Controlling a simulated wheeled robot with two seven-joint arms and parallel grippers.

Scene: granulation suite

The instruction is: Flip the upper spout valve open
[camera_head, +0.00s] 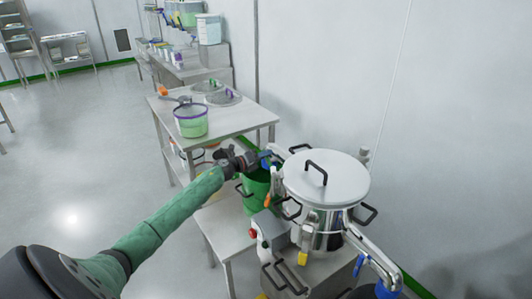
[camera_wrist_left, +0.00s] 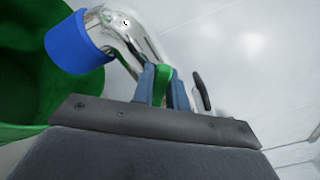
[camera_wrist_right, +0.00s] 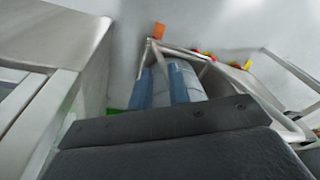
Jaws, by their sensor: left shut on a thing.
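The upper spout is a bent steel pipe (camera_wrist_left: 128,35) with a blue sleeve (camera_wrist_left: 75,45) at its mouth, over a green bucket (camera_wrist_left: 25,70) in the left wrist view. A green valve lever (camera_wrist_left: 160,84) shows between the blue fingertips of my left gripper (camera_wrist_left: 164,86), which is shut on it. In the head view, my left gripper (camera_head: 258,159) reaches the spout at the left side of the lidded steel vessel (camera_head: 326,176) and hides much of the valve. My right gripper (camera_wrist_right: 164,86) shows only in its wrist view, fingers apart with nothing visibly held.
A lower spout (camera_head: 372,250) with a blue end leaves the vessel's right side. A side table (camera_head: 235,118) behind holds a green tub (camera_head: 190,121) and lids. The wall is close behind the vessel; open floor (camera_head: 75,160) lies to the left.

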